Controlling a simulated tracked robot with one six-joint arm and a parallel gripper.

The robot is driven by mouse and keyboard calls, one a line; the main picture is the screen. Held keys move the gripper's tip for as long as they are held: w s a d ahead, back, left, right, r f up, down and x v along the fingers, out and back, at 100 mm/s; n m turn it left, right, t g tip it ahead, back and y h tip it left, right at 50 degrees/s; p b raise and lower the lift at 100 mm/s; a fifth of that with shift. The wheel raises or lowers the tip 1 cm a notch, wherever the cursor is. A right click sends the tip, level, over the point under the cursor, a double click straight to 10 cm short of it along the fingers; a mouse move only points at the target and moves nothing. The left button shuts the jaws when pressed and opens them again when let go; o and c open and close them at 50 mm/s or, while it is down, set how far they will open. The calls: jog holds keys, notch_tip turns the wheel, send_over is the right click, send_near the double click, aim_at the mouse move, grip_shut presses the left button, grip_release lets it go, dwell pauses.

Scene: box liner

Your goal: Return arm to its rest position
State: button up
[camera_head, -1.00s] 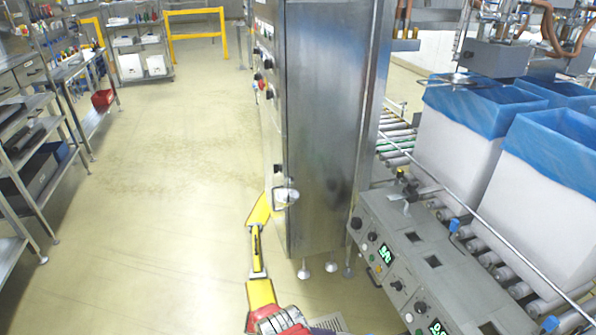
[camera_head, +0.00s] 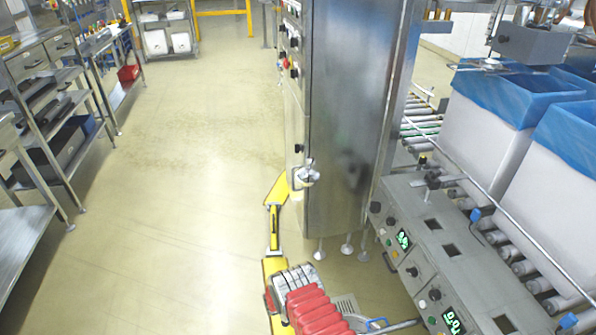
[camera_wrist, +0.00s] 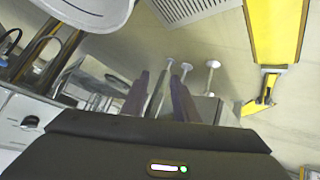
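My gripper (camera_wrist: 160,82) shows in the wrist view as two dark fingers, apart from each other with a gap between them. Nothing shows held between them. Beyond the fingertips are the floor and the round metal feet (camera_wrist: 214,64) of a machine. I cannot make out the gripper or my arm for sure in the head view, so the arm's full pose is hidden.
A steel cabinet (camera_head: 345,120) stands at centre, with a jointed yellow bar (camera_head: 274,228) beside it. Grey and red pieces (camera_head: 318,312) are at bottom centre. A control panel (camera_head: 440,260) and blue-lined boxes (camera_head: 485,140) stand right. Floor (camera_head: 180,200) at left is clear.

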jog(key=w+a+r+n+y, duration=0.1)
jog(key=w+a+r+y, duration=0.15)
jog(key=a+r, duration=0.35)
jog(key=w+a+r+n+y, duration=0.1)
jog(key=w+a+r+y, duration=0.1)
jog(key=a+r+y, duration=0.35)
jog(key=s+a+r+n+g+y, duration=0.1)
jog(key=s+r, duration=0.2)
jog(key=r, duration=0.6)
jog(key=s+a+r+n+g+y, duration=0.1)
jog(key=s+a+r, duration=0.15)
jog(key=r, duration=0.75)
jog(key=s+d+r+h, duration=0.1)
jog(key=s+d+r, duration=0.7)
jog(key=s+r, duration=0.3)
jog(key=s+d+r+n+t+h, duration=0.1)
jog(key=s+d+r, duration=0.7)
jog(key=s+r, duration=0.4)
jog(key=s+d+r+n, duration=0.1)
jog(key=s+d+r, duration=0.7)
jog(key=s+r, duration=0.4)
jog(key=shift+d+r+h, duration=0.2)
jog(key=shift+r+h, duration=0.2)
jog(key=shift+r, duration=1.5)
